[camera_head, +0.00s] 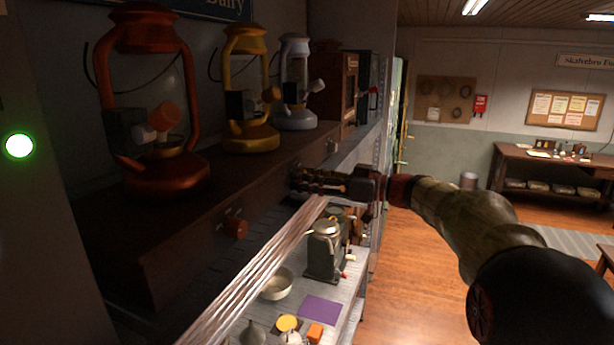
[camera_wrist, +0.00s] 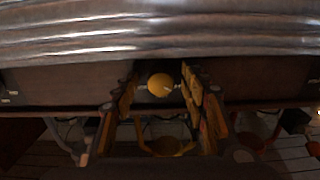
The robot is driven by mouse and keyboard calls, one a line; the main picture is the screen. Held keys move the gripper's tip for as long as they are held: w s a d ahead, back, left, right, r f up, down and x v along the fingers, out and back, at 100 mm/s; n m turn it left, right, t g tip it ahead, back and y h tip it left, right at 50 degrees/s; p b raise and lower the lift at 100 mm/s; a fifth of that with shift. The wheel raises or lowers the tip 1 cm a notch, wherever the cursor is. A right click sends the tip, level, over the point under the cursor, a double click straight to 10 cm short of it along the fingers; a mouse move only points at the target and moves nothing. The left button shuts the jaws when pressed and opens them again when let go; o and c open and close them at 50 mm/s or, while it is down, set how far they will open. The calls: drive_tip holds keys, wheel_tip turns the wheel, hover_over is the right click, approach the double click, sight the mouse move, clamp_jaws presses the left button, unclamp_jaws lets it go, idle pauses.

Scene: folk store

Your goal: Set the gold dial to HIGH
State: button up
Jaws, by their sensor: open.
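The gold dial (camera_wrist: 160,84) is a round yellow knob on the dark wooden front of the lantern shelf. In the wrist view it sits between the two fingers of my gripper (camera_wrist: 157,92), with gaps on both sides. The fingers are open and hold nothing. Small pale marks flank the dial, but their lettering and the dial's setting are too small to read. In the head view my gripper (camera_head: 300,180) is at the shelf front and hides the gold dial. The gold lantern (camera_head: 249,95) stands above on the shelf.
A copper lantern (camera_head: 154,105) with a copper dial (camera_head: 235,229) is at left. A silver lantern (camera_head: 295,85) with its dial (camera_head: 333,147) is farther back. A lower shelf holds a dark green appliance (camera_head: 325,250), a bowl (camera_head: 277,284) and a purple mat (camera_head: 320,309).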

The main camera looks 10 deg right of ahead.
drive_tip(key=shift+c, duration=0.3)
clamp_jaws()
